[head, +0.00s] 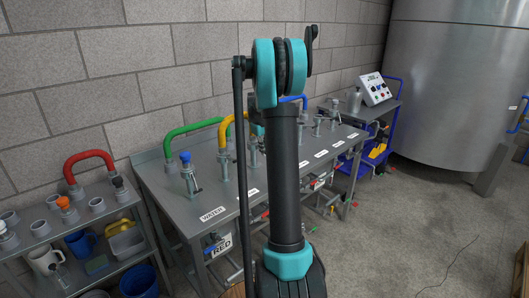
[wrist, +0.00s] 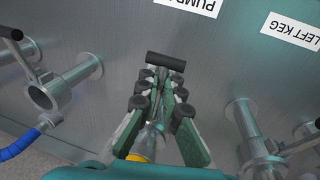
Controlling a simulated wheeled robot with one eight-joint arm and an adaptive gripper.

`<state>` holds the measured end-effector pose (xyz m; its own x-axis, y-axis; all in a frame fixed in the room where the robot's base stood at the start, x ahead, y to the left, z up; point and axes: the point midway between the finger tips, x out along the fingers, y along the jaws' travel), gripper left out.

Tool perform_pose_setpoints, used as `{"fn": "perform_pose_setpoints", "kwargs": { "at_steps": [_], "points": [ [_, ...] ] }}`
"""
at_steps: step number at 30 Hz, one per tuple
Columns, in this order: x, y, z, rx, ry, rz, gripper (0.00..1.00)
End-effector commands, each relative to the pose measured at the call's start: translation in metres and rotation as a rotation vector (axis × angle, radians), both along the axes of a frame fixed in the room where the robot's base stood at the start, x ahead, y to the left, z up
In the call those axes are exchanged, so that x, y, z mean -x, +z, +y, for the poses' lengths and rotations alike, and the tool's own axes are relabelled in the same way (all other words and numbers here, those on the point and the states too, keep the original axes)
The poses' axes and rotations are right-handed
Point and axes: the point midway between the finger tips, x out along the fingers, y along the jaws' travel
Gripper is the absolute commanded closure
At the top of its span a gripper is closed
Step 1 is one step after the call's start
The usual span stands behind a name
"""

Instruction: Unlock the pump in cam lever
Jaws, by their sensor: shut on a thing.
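In the wrist view, my gripper (wrist: 161,82) has its green fingers closed in around the cam lever, on a port next to the white PUMP label (wrist: 190,5). The lever's black crosswise grip (wrist: 165,61) sticks out just past the fingertips. The lever's shaft and most of the clamp are hidden between the fingers. A bit of metal pipe and a yellow part (wrist: 137,158) show below between the fingers. In the head view, my gripper and this lever are hidden behind my arm.
A metal fitting with a blue hose (wrist: 16,148) and a black-tipped lever (wrist: 11,34) is at the left. Another fitting (wrist: 246,122) is at the right near the LEFT KEG label (wrist: 290,31). The panel table (head: 150,178) stands against the wall, beside a shelf (head: 128,240).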

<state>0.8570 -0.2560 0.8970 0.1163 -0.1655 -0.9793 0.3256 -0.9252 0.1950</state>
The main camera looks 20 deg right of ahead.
Motion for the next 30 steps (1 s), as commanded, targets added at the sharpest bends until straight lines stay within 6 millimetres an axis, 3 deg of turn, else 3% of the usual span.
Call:
{"fn": "perform_pose_setpoints", "kwargs": {
  "at_steps": [18,19,24,30],
  "points": [
    [-0.0017,0.0024,-0.0006,0.014,0.001,0.033,1.0],
    [-0.0018,0.0025,-0.0006,0.014,0.001,0.033,0.91],
    [-0.0013,0.0022,-0.0004,0.014,0.001,0.034,0.71],
    [-0.0009,0.002,-0.0001,0.014,0.001,0.034,0.71]
  ]
}}
